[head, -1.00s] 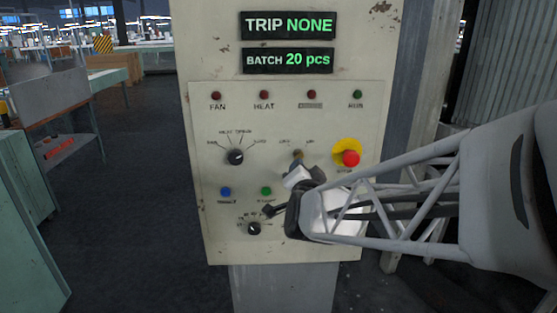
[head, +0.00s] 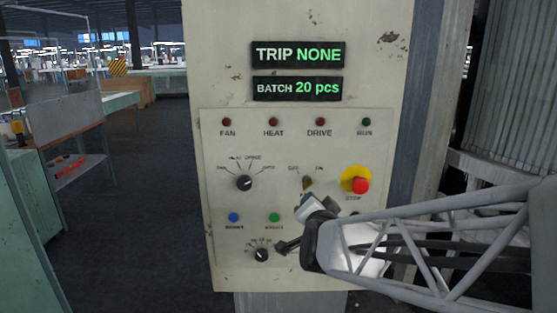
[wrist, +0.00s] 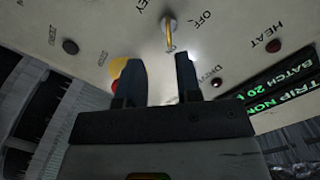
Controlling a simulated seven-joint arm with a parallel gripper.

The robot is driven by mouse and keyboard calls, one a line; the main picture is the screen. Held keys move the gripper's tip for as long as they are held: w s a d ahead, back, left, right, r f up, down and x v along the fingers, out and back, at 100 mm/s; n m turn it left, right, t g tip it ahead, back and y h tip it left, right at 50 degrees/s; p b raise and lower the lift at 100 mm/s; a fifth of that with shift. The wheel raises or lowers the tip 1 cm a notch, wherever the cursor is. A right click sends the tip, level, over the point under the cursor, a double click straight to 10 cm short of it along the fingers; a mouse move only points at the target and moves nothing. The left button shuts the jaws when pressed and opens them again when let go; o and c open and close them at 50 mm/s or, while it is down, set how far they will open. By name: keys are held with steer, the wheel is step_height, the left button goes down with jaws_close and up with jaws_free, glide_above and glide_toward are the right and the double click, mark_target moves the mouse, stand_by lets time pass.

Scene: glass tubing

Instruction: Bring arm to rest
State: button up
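My gripper (head: 292,224) is in front of the lower middle of a cream control panel (head: 225,275). It comes in from the right on my lattice-framed arm. In the wrist view its two dark fingers (wrist: 158,75) stand apart with nothing held between them. A brass key switch (head: 307,183) on the panel is just above the gripper in the head view. In the wrist view the key (wrist: 168,35) shows beyond the fingertips, apart from them. The gripper and arm hide part of the panel's lower right.
A red stop button (head: 360,186) on yellow is right of the key switch. A selector knob (head: 244,183), blue button (head: 233,217), green button (head: 274,217) and lower knob (head: 261,255) are on the left. Displays read TRIP NONE (head: 298,54) and BATCH 20 pcs (head: 297,88). Open floor lies left.

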steer(key=s+d+f+n+g, duration=0.1)
steer(key=s+d+n+g, duration=0.1)
steer(key=s, duration=0.7)
steer(key=s+d+f+n+g, duration=0.2)
steer(key=s+d+n+g, duration=0.1)
steer(key=s+g, duration=0.4)
steer(key=s+d+f+n+g, duration=0.1)
steer(key=s+d+g, duration=0.3)
steer(key=s, duration=0.7)
steer(key=shift+s+d+f+n+g+h, duration=0.25)
steer(key=shift+f+n+g+h, duration=0.25)
steer(key=shift+n, duration=0.4)
steer(key=shift+r, duration=0.15)
